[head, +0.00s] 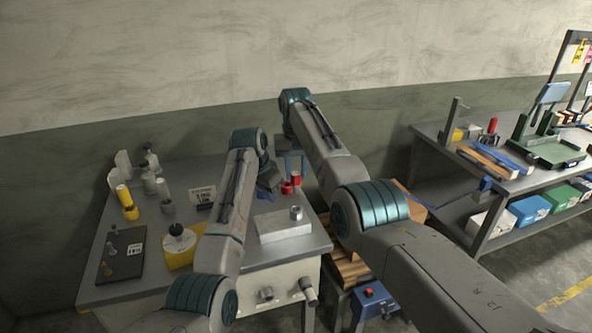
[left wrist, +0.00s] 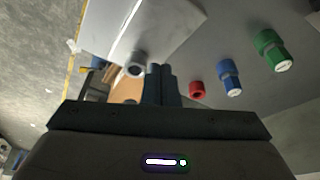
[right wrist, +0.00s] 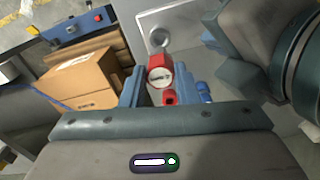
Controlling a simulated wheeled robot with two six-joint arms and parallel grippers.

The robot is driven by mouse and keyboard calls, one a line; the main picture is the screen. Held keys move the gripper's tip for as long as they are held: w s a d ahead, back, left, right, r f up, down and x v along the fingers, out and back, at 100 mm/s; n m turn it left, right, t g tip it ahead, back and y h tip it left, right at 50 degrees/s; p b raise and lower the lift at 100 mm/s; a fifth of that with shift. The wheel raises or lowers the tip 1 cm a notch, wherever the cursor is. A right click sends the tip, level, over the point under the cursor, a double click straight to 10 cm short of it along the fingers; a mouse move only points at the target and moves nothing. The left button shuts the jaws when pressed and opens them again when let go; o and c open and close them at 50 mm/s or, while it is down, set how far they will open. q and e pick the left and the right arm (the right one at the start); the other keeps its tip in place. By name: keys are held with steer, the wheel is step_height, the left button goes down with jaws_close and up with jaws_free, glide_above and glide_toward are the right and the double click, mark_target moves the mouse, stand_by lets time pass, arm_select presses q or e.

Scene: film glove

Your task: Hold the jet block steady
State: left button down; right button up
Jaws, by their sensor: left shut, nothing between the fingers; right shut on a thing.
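A pale grey block (head: 285,225), which I take as the jet block, lies at the bench's front right with a short metal tube (head: 296,213) upright on it. It also shows in the left wrist view (left wrist: 185,18) and the right wrist view (right wrist: 185,20). My left gripper (head: 268,187) is shut and empty, behind the block; its fingertips (left wrist: 160,70) appear beside the tube in its wrist view, contact unclear. My right gripper (head: 292,165) is shut on a red fitting with a white face (right wrist: 160,72), above the bench behind the block. A small red ring (left wrist: 197,91) is close by.
Blue (left wrist: 230,78) and green (left wrist: 270,50) fittings stand near the red ring. A yellow block with a black knob (head: 180,245) and a dark plate (head: 125,255) are left on the bench. A cardboard box (right wrist: 78,80) is beside the bench.

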arm_select(q)
steer(key=v, duration=1.2)
steer(key=shift+f, duration=0.15)
